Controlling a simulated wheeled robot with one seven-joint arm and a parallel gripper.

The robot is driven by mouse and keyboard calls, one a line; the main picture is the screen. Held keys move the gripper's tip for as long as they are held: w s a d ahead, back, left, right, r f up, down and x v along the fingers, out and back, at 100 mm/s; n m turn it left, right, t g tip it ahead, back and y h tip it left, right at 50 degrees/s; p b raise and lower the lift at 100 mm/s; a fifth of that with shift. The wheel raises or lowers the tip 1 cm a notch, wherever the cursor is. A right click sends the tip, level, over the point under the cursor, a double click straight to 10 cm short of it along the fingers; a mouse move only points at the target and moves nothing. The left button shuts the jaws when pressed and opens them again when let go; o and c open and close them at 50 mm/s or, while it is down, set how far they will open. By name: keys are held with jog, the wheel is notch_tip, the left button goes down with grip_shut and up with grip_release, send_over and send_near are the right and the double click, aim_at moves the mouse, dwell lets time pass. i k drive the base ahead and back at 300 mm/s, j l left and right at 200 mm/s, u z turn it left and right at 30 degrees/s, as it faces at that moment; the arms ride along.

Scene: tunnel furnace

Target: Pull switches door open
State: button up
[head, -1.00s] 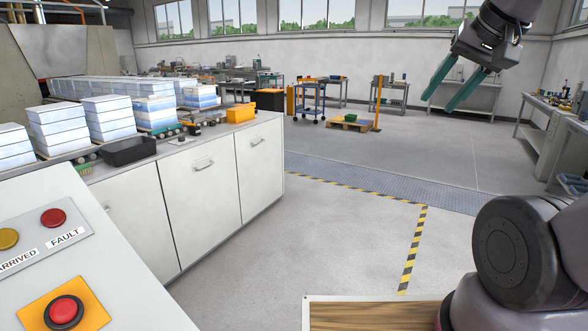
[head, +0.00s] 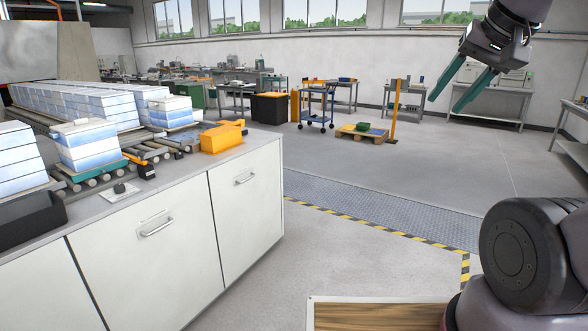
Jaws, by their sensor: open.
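A white cabinet (head: 268,148) with door fronts runs along the left under the conveyor. Its right door (head: 232,228) has a small metal handle (head: 244,179). Its middle door (head: 140,275) has a handle (head: 157,229) near the top. Part of another door (head: 30,300) shows at the lower left. All the doors look closed. No readable label shows which one is the switches door. My gripper (head: 445,104), with two green fingers, hangs open and empty at the upper right, well apart from the cabinet.
White-and-blue stacked blocks (head: 88,150) stand on the roller conveyor (head: 150,152). An orange object (head: 220,136) and a dark bin (head: 28,218) sit on the countertop. Open floor (head: 340,255) lies right of the cabinet, with a yellow-black stripe (head: 400,233). A blue cart (head: 316,105) stands farther back.

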aim_at(245, 190)
jog(key=i+u, duration=0.15)
jog(key=i, duration=0.4)
jog(key=i+l+u, duration=0.2)
jog(key=i, duration=0.35)
jog(key=i+l+u, duration=0.15)
jog(key=i+u, duration=0.3)
jog(key=i+l+u, duration=0.25)
jog(key=u, duration=0.2)
jog(key=i+l+u, duration=0.3)
jog(key=u, duration=0.15)
jog(key=i+l+u, duration=0.15)
jog(key=l, duration=0.15)
jog(key=l+u, duration=0.1)
jog(key=l, duration=0.2)
jog(key=i, duration=0.05)
